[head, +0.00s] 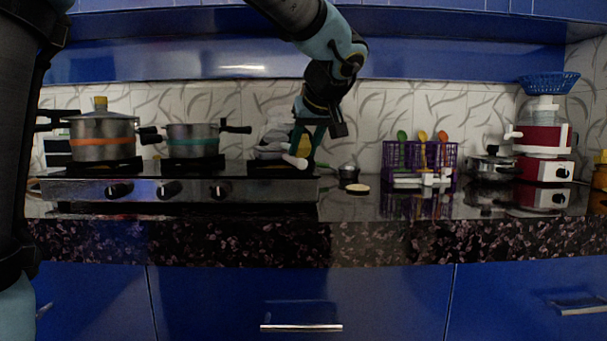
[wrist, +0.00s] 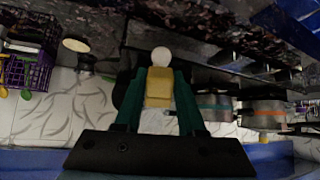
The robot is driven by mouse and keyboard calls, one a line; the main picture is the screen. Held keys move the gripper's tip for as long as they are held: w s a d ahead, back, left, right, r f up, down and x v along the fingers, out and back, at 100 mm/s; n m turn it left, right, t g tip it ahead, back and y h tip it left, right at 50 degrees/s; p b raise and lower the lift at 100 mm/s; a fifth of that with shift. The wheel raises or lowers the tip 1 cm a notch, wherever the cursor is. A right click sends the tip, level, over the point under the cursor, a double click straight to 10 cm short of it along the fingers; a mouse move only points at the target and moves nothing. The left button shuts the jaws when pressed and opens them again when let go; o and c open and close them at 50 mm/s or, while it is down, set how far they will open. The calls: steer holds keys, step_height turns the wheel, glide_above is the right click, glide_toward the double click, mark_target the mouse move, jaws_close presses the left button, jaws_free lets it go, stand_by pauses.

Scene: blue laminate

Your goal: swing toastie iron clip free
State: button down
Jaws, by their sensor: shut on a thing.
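My gripper (head: 306,150) reaches down over the right end of the stove in the head view. In the wrist view its two dark green fingers (wrist: 160,90) are shut on a yellow piece (wrist: 159,88) with a round white end (wrist: 161,56). The pale end also shows low beside a finger in the head view (head: 294,161). I take this piece as the toastie iron clip, but its joint is hidden. A grey-white rounded body (head: 272,139), likely the toastie iron, sits on the right burner, partly behind my gripper.
Two pots, one orange-banded (head: 101,142) and one teal-banded (head: 193,148), stand on the stove (head: 80,190) to the left. A small lidded pot (head: 348,172), a purple utensil rack (head: 452,160), a steel cooker (head: 490,165) and a red-white appliance (head: 545,170) stand right.

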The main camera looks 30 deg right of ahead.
steer(key=shift+s+f+t+b, duration=0.3)
steer(key=shift+f+t+b, duration=0.7)
steer(key=shift+b, duration=3.4)
steer(key=t+b, duration=0.1)
steer(key=b, duration=0.2)
steer(key=shift+s+r+b, duration=0.1)
steer(key=shift+r+b, duration=0.1)
steer(key=shift+b, duration=0.2)
steer(key=shift+h+b, duration=0.3)
steer(key=shift+b, duration=0.15)
steer(key=shift+r+t+b, duration=0.25)
steer(key=shift+t+b, duration=0.25)
steer(key=shift+b, duration=0.3)
steer(key=shift+c, duration=2.4)
jaws_free()
steer(key=shift+s, duration=0.15)
steer(key=p+v, duration=0.1)
steer(key=v, duration=0.9)
steer(key=shift+s, duration=0.25)
